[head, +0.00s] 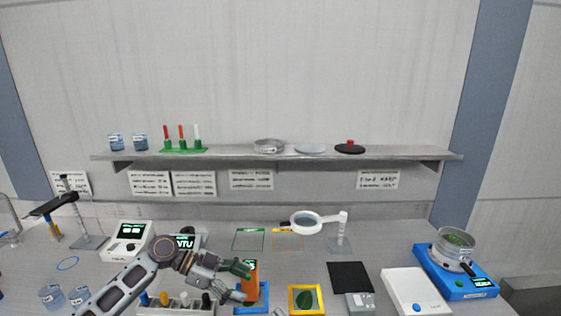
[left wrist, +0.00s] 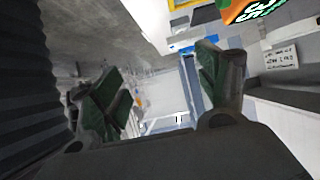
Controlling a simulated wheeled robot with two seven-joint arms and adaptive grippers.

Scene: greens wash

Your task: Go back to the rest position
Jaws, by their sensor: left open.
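My left gripper (head: 240,281) is over the middle front of the bench in the head view, its arm coming in from the lower left. Its green-padded fingers are spread apart, with nothing between them in the left wrist view (left wrist: 160,90). An orange device (head: 251,283) stands just right of the fingers, in or behind a blue frame (head: 264,298). The device also shows at the top right of the left wrist view (left wrist: 252,8). I cannot tell whether the fingers touch it. My right gripper does not show clearly in either view.
A yellow-framed tray with a leaf (head: 291,300), a black mat (head: 350,276), a white scale (head: 416,290) and a blue machine with a sieve (head: 462,286) stand to the right. A magnifier (head: 307,223) is behind. Meters (head: 128,240) and beakers (head: 51,296) are left. A shelf (head: 230,156) spans the wall.

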